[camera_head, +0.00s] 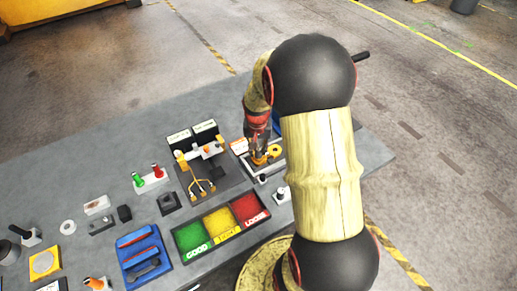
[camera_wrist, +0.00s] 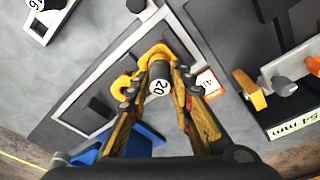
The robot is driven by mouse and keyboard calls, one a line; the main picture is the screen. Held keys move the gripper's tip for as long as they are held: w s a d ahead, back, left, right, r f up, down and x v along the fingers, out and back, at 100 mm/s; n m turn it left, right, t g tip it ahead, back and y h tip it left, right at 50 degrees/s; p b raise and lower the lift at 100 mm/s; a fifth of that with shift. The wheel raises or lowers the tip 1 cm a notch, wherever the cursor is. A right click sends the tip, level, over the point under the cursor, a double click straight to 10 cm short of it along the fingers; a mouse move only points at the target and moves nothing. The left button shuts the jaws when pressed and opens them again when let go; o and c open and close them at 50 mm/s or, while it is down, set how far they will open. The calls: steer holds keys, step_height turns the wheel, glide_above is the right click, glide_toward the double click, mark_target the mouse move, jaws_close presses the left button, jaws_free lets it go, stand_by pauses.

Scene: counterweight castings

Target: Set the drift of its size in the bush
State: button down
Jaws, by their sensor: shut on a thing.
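My gripper (camera_wrist: 160,95) is shut on a drift (camera_wrist: 159,87), a dark cylinder with a pale end marked 20. It is over a yellow casting (camera_wrist: 124,84) that lies in a grey-framed fixture (camera_wrist: 72,88). The casting's curved yellow part shows just beyond the drift; the bush is hidden by the drift and fingers. I cannot tell whether the drift's lower end is in the bush or above it. In the head view my gripper (camera_head: 259,158) is low at the fixture, beside the yellow casting (camera_head: 275,150).
Another numbered drift (camera_wrist: 37,5) stands in a white block at the upper left. A gauge stand with a 54 mm plate (camera_wrist: 294,128) is close on the right. Green, yellow and red bins (camera_head: 222,222) stand in front. A blue rack (camera_head: 144,257) is at the front left.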

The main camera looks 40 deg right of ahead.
steer(key=c, duration=1.5)
jaws_free()
steer(key=shift+f, duration=0.1)
steer(key=r, duration=0.4)
steer(key=a+r, duration=0.1)
steer(key=r, duration=0.3)
steer(key=s+r, duration=0.1)
steer(key=r, duration=0.3)
steer(key=shift+a, duration=0.2)
steer(key=s+a+r+n+t+b, duration=0.1)
steer(key=s+a+r+n+b, duration=0.1)
steer(key=a, duration=0.6)
steer(key=s+a+r+n+t+y+b, duration=0.1)
steer(key=s+a+r+n+t+b, duration=0.1)
steer(key=s+a, duration=0.5)
steer(key=s+a+r+n+t+b, duration=0.1)
steer(key=s+a+r+n+b, duration=0.1)
steer(key=a+n, duration=0.4)
steer(key=shift+s+a+r, duration=0.3)
steer(key=shift+s+a, duration=0.1)
steer(key=shift+a, duration=0.35)
steer(key=shift+s+a+r, duration=0.3)
steer(key=shift+s+a, duration=0.05)
steer(key=shift+a, duration=0.4)
steer(key=shift+s+a+r, duration=0.3)
steer(key=shift+s+a, duration=0.1)
steer(key=shift+a, duration=0.35)
